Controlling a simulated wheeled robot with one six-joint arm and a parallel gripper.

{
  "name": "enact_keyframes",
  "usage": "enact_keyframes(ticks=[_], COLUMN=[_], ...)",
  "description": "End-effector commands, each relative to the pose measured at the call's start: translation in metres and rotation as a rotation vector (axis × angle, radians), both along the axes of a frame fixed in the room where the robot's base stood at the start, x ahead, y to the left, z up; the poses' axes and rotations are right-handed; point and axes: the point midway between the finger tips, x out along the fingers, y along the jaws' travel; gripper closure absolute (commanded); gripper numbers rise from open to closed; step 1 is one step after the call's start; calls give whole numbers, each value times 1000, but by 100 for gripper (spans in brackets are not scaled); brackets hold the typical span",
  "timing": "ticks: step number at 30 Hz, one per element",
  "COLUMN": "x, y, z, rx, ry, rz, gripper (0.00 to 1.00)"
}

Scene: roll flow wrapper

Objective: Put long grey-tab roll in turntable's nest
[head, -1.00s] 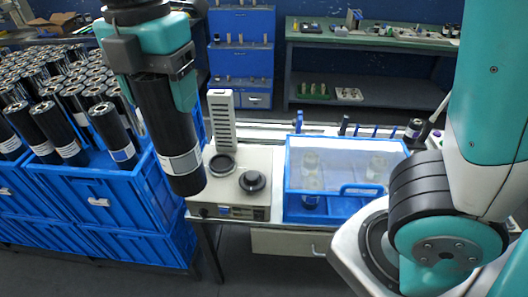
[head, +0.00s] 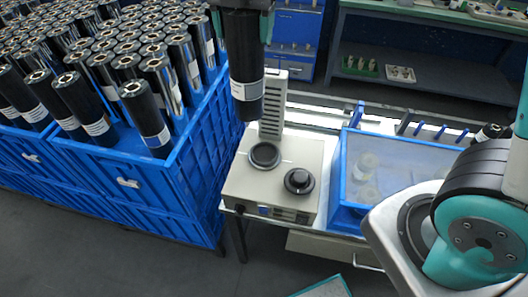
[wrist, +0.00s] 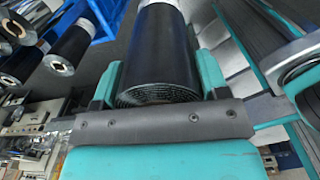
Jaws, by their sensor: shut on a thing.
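My gripper (head: 242,6) is shut on a long black roll (head: 246,62) with a pale grey-white band near its lower end. The roll hangs nearly upright above the beige machine, its lower end apart from it. In the wrist view the roll (wrist: 165,45) sits between my two teal fingers (wrist: 160,80), its wound end facing the camera. On the machine top are a black round dish-like seat (head: 265,155), which looks like the turntable's nest, and a black knobbed disc (head: 299,180). In the head view the roll's lower end appears just above and left of the seat.
A blue crate (head: 190,165) full of similar black rolls stands to the left. A slotted pale column (head: 272,105) rises behind the seat. A blue tray (head: 345,218) with clear jars is at the right. A green-topped bench stands behind.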

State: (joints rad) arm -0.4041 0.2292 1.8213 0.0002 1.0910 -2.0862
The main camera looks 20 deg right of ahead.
Motion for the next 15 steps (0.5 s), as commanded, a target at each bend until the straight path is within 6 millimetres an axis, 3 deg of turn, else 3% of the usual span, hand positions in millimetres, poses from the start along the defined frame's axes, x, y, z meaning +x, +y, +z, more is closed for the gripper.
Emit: enact_keyframes(ticks=[3,6,11,15], x=[31,47,56,55], y=[-28,-46,-58,-60], z=[-22,-33,-50,-79], rx=[1,0,1,-1], ry=[1,-1,1,6], rz=[79,136,179,181], gripper=[100,100,100,100])
